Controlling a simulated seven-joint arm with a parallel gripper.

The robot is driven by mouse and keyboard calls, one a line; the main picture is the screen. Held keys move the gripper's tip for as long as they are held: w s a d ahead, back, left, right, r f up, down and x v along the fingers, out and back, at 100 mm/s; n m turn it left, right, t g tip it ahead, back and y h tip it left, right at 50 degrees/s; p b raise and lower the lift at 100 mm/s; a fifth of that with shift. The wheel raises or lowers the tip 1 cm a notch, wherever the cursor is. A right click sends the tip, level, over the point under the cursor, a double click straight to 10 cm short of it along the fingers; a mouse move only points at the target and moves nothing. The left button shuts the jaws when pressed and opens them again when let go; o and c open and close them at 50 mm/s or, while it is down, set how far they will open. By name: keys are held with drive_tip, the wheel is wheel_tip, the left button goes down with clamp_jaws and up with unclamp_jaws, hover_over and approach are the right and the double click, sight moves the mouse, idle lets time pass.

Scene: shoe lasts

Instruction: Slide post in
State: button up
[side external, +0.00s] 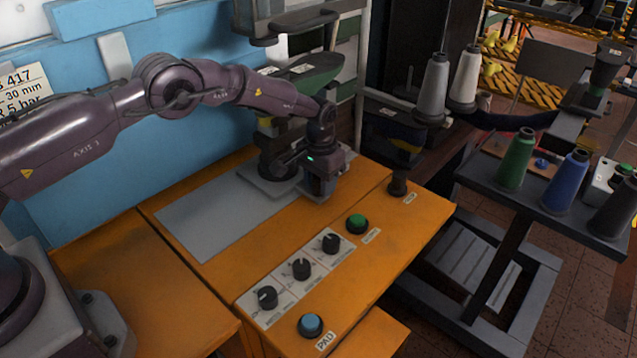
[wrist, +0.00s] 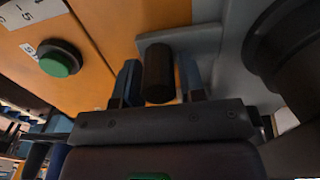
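A dark upright cylinder, apparently the post (wrist: 159,72), shows in the wrist view between the two fingers of my gripper (wrist: 158,80). The left finger is right beside it; a narrow gap seems to show at the right finger. Whether the fingers press on it is not clear. In the side external view my gripper (side external: 319,190) points down low over the orange bench, and the post is hidden there. A grey raised base (side external: 258,182) with a dark column (side external: 278,160) stands just behind-left of my gripper. A green shoe last (side external: 308,72) is above the column.
A green button (side external: 357,224), several black knobs (side external: 302,268) and a blue button (side external: 311,325) stand on the orange bench (side external: 372,268). A small black knob (side external: 397,184) is right of my gripper. The flat grey plate (side external: 205,225) at left is clear.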

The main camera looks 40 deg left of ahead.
drive_tip(key=shift+o, duration=1.2)
drive_tip(key=shift+s, duration=0.1)
drive_tip(key=shift+s, duration=0.15)
drive_tip(key=s, duration=1.8)
drive_tip(key=shift+s+r, duration=0.15)
drive_tip(key=shift+s, duration=0.05)
wheel_tip(320, 180, up, 12)
drive_tip(key=s+r, duration=0.7)
drive_tip(key=shift+a+r, duration=0.3)
drive_tip(key=shift+a, duration=0.15)
